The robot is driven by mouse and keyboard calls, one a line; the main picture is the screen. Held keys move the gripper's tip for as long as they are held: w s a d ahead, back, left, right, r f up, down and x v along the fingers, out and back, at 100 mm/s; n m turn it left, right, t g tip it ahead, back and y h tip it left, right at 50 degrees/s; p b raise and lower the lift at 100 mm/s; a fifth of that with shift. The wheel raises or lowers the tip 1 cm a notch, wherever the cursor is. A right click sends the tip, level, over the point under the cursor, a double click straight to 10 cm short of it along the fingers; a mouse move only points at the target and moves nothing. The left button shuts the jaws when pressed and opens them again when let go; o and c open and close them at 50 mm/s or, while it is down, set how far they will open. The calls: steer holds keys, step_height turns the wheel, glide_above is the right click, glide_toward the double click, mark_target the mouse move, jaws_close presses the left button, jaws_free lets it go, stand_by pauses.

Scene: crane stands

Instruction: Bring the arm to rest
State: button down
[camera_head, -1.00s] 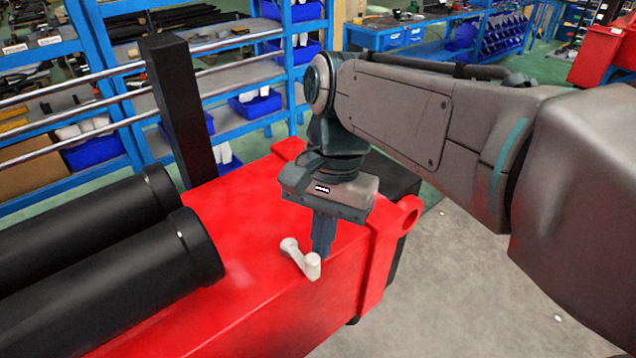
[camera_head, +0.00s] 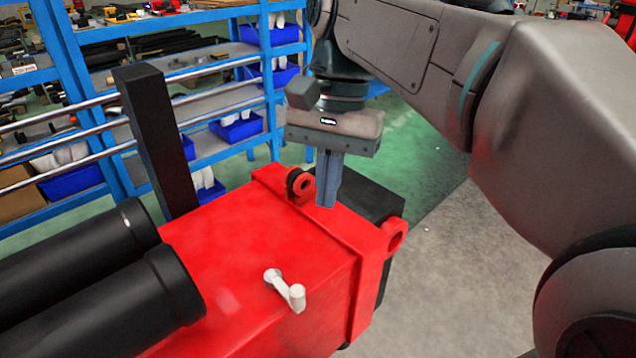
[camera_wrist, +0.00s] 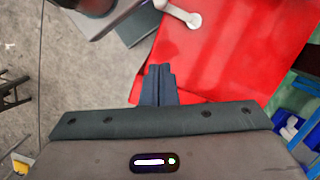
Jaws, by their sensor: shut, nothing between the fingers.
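My gripper (camera_head: 328,190) points down above the far end of the red crane stand (camera_head: 230,265) in the head view, near a red lug with a hole. Its fingers are together with nothing between them. The wrist view shows the shut fingers (camera_wrist: 159,86) over the edge of the red surface. A white crank handle (camera_head: 286,289) sits on top of the red stand, in front of and apart from the gripper. It also shows at the top of the wrist view (camera_wrist: 184,13).
Two black cylinders (camera_head: 100,280) lie on the stand at left, by a black upright post (camera_head: 158,140). Blue shelving (camera_head: 75,75) with bins stands behind. Grey floor (camera_head: 440,250) is open at right.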

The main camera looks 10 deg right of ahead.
stand_by(0.3)
steer(key=s+d+f+n+t, duration=0.1)
steer(key=d+f+n+t, duration=0.1)
steer(key=f, duration=0.3)
steer(key=s+d+f+n+t+h, duration=0.1)
steer(key=d+f+n+t, duration=0.1)
steer(key=f, duration=0.4)
steer(key=s+d+f+n+t, duration=0.1)
steer(key=d+f+t, duration=0.1)
steer(key=d+f, duration=0.2)
step_height(320, 180, down, 2)
steer(key=shift+s+d+f+n, duration=0.1)
steer(key=shift+s+d+n, duration=0.2)
steer(key=shift+s+n, duration=0.1)
steer(key=shift+d, duration=0.1)
